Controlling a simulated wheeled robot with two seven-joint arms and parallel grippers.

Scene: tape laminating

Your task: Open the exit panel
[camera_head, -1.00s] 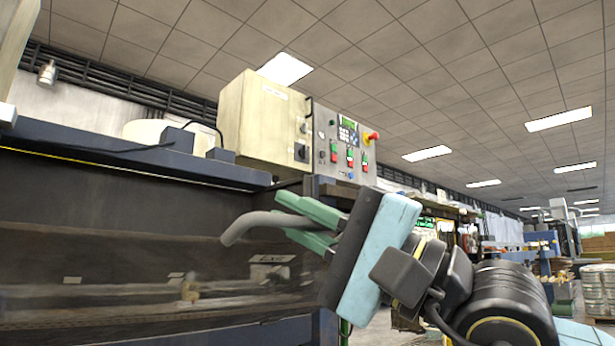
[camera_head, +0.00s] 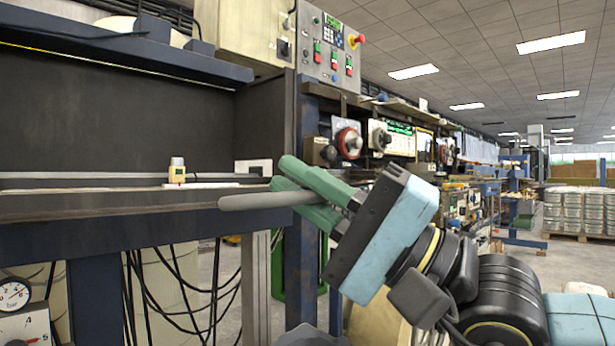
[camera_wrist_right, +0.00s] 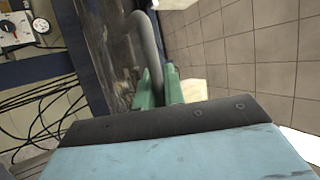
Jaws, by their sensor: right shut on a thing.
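My right gripper (camera_head: 300,197) has its green fingers shut on a grey bar handle (camera_head: 240,202) in the head view. The handle's rounded left end sticks out past the fingertips. The wrist view shows the same handle (camera_wrist_right: 150,45) as a curved bar running up from between the green fingers (camera_wrist_right: 156,88). The exit panel (camera_wrist_right: 108,45) appears there as a dark, glossy surface beside the handle. In the head view the panel (camera_head: 110,206) seems to be a narrow brownish strip seen almost edge-on. The handle's joint with it is not clear. My left gripper is not in view.
A blue machine beam (camera_head: 110,243) runs below the strip, with hanging black cables (camera_head: 180,285) under it. A control box (camera_head: 328,50) with buttons stands above. A small bottle-like object (camera_head: 177,170) stands inside the opening. Open floor lies to the right.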

